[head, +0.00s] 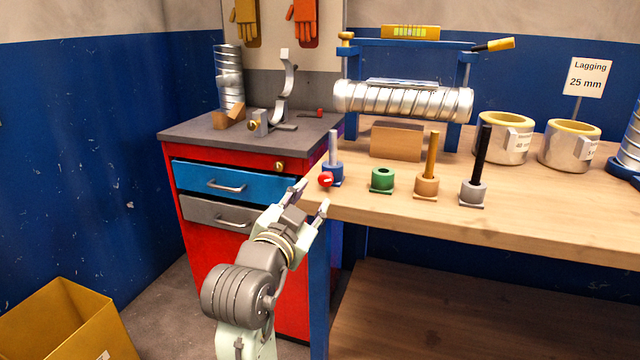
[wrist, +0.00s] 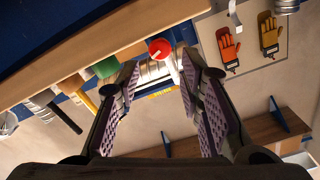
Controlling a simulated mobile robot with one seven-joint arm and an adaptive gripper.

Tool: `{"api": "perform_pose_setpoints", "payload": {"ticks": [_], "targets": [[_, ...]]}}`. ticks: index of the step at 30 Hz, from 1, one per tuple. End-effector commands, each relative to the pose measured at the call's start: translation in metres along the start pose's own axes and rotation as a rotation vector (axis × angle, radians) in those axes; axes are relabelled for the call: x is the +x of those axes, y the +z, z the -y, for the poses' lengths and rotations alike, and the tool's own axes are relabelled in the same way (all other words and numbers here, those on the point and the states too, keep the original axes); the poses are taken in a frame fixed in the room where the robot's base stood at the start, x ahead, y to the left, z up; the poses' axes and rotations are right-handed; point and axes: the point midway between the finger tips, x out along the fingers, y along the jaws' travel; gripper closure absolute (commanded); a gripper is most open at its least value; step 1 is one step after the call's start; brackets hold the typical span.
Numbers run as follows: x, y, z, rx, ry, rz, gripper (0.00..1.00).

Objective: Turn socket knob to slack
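The red socket knob (head: 326,180) is on the front of the blue socket (head: 334,170), which stands at the left end of the wooden bench and has a pale upright rod in it. In the wrist view the knob (wrist: 160,48) shows between and beyond the fingertips, with a small white mark on its face. I cannot tell which setting the mark points to. My gripper (head: 312,197) is open and empty, in front of the bench edge just short of the knob. Its fingers (wrist: 160,68) stand apart on both sides of the knob in the wrist view.
Green (head: 382,180), tan (head: 426,186) and grey (head: 473,192) sockets stand right of the knob. A silver spiral duct (head: 403,101) lies behind them on a blue stand. A red cabinet (head: 241,255) with drawers is left of my gripper. The wooden bench edge (head: 400,213) is close.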

Motion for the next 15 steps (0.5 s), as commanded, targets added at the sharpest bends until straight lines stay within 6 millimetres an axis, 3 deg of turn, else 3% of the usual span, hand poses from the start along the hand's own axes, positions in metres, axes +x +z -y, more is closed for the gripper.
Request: {"api": "perform_pose_setpoints", "payload": {"ticks": [9,15], "targets": [[0.06,-0.001,0.0,-0.001,0.001,0.001,0.66],[0.082,-0.001,0.0,-0.001,0.001,0.0,0.66]]}}
